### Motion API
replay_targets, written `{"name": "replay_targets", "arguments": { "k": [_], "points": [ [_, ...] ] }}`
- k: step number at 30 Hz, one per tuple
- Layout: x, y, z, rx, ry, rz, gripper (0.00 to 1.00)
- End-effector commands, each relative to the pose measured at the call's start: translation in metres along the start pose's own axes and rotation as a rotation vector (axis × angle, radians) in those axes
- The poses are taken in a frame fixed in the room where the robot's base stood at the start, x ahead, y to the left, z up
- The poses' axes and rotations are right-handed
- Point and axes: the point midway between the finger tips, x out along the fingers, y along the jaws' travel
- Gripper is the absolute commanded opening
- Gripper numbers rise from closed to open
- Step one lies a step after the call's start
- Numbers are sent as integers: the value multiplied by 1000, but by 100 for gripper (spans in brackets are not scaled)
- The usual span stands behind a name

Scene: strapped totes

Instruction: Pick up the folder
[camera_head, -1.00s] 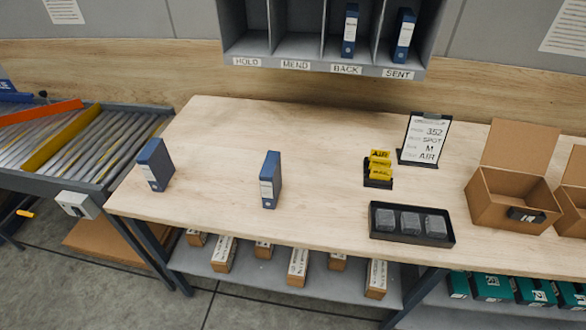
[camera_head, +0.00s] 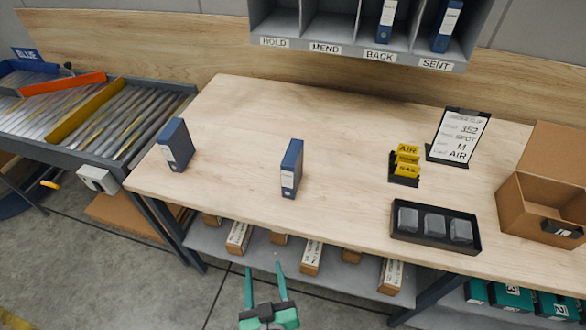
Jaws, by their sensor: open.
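Two blue folders with white spine labels stand upright on the wooden table (camera_head: 340,125). One folder (camera_head: 292,168) is near the middle of the table's left half. The other folder (camera_head: 175,145) is by the table's left edge. Two more blue folders stand in the wall rack, one in the BACK slot (camera_head: 387,20) and one in the SENT slot (camera_head: 447,25). My gripper (camera_head: 266,283) shows at the bottom of the view with its two green fingers spread apart and nothing between them. It is in front of the table, below the middle folder in the picture and apart from it.
The grey rack (camera_head: 345,48) hangs above the table's back. A black tray of grey blocks (camera_head: 435,226), yellow cards (camera_head: 405,165), a clipboard sign (camera_head: 458,137) and an open carton (camera_head: 540,205) are at right. A roller conveyor (camera_head: 90,115) is at left. Table space around the folders is clear.

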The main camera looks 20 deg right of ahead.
Motion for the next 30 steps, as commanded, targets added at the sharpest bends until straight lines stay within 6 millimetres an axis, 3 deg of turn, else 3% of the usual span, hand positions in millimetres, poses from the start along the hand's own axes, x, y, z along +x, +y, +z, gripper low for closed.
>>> {"name": "replay_targets", "arguments": {
  "k": [1,6,15,24,30],
  "points": [
    [15,4,-14,2,7,22,53],
    [54,25,-48,21,-6,112,53],
    [98,62,-120,97,-17,270,53],
    [113,93,-183,206,-25,406,53],
    [116,102,-196,239,-30,438,53]
  ]
}}
